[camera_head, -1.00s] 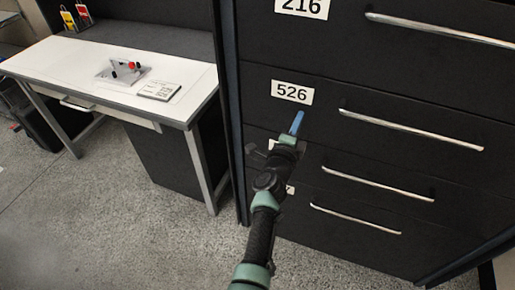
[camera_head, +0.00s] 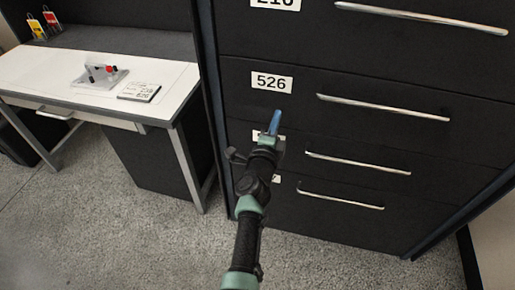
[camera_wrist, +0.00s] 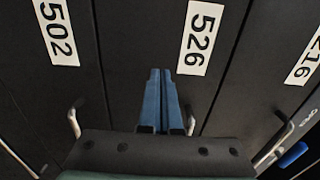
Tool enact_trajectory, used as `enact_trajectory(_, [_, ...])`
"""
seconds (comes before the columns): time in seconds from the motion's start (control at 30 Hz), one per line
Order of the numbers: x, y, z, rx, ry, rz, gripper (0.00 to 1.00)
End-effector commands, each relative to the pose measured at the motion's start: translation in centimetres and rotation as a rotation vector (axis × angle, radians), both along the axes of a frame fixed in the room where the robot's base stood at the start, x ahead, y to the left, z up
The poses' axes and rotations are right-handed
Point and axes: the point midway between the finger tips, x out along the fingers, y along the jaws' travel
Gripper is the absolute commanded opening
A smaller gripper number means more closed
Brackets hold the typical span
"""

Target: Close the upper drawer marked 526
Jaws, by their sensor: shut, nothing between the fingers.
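The drawer marked 526 (camera_head: 385,88) is a black front with a white label and a long silver bar handle (camera_head: 383,108), below the drawer marked 216. In the wrist view its front (camera_wrist: 135,45) fills the middle, with the label reading 526 (camera_wrist: 200,38). How far it stands out is hard to tell. My gripper (camera_head: 275,120) is shut and empty, its blue fingers over the lower left part of this front, below the label. In the wrist view the fingers (camera_wrist: 162,85) lie together, pointing at the front; contact cannot be told. The gripper body hides part of the handle there.
The drawer marked 216 (camera_head: 430,45) is above, and the drawer marked 502 (camera_wrist: 50,85) is below in the cabinet. A white-topped workbench (camera_head: 40,75) stands left, with a small fixture (camera_head: 100,76) and a printed card (camera_head: 139,92). Grey floor (camera_head: 130,240) is clear in front.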

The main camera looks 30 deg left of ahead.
Motion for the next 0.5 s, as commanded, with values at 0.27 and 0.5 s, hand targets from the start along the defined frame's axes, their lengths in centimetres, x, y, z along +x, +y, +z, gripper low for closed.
enact_trajectory(0.27, [-5.3, -1.2, 0.2, -0.002, 0.005, 0.002, 0.00])
enact_trajectory(0.5, [-8.2, -2.0, 0.0, -0.002, 0.004, 0.003, 0.00])
